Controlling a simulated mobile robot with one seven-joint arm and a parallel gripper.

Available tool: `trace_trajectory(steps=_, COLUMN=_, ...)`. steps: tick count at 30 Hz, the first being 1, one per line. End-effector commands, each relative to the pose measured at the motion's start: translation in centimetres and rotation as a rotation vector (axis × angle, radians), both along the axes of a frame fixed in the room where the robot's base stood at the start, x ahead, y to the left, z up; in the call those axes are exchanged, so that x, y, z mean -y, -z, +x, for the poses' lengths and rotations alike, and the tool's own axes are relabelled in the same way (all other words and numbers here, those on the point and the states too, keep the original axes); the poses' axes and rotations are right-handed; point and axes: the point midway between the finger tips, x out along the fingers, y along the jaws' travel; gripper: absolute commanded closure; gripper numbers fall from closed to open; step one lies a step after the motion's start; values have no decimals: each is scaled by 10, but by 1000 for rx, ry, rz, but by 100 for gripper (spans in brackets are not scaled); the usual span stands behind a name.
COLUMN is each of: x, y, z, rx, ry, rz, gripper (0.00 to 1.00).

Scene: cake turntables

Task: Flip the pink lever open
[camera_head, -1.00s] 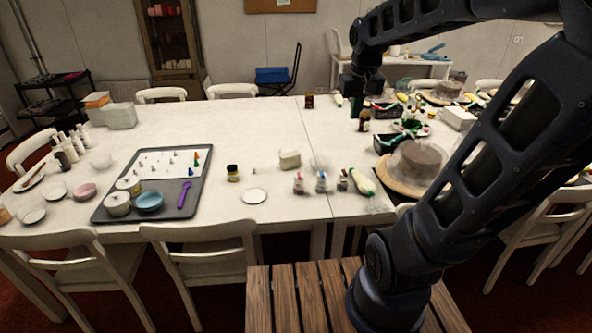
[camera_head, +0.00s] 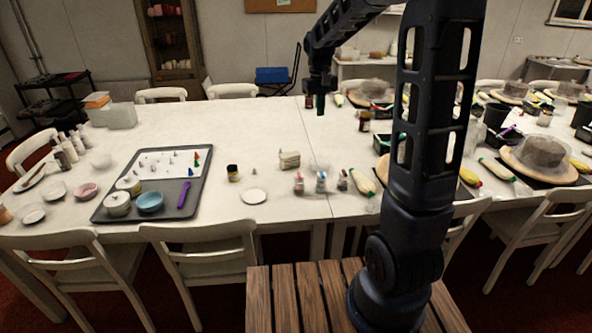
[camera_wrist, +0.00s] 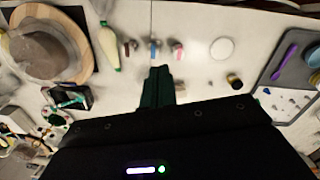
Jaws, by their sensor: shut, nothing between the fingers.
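No pink lever can be made out for certain. A small bottle with a reddish-pink part (camera_head: 298,183) stands near the table's front edge, left of a bottle with a blue part (camera_head: 321,182) and a dark-topped one (camera_head: 342,181). The reddish one also shows in the wrist view (camera_wrist: 177,50), as does the blue one (camera_wrist: 153,50); details are too small to tell. My gripper (camera_head: 320,110) is above the table, behind these bottles and apart from them. Its dark green fingers (camera_wrist: 159,72) are shut and empty, pointing toward the bottle row in the wrist view.
A white block (camera_head: 289,159), a dark jar (camera_head: 233,173) and a white plate (camera_head: 254,196) stand left of the bottles. A pale squeeze bottle (camera_head: 362,182) is to their right. A grey tray (camera_head: 200,180) lies left. The table's back middle is clear.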

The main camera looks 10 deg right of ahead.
Motion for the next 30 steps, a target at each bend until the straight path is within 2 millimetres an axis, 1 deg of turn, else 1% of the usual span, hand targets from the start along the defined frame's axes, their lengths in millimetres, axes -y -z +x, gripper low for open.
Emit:
trace_trajectory(steps=1, x=-5, y=7, z=9, rx=-15, ry=-9, rz=-4, gripper=100)
trace_trajectory(steps=3, x=-11, y=16, z=20, rx=-35, ry=-20, rz=-9, gripper=100)
trace_trajectory(steps=8, x=-24, y=38, z=45, rx=-75, ry=-44, rz=-19, gripper=100)
trace_trajectory(steps=15, x=-46, y=76, z=79, rx=-138, ry=-83, rz=-35, gripper=100)
trace_trajectory(steps=20, x=-62, y=104, z=98, rx=-180, ry=-109, rz=-47, gripper=100)
trace_trajectory(steps=24, x=-75, y=131, z=115, rx=-217, ry=-130, rz=-56, gripper=100)
trace_trajectory(steps=30, x=-93, y=169, z=134, rx=-266, ry=-159, rz=-71, gripper=100)
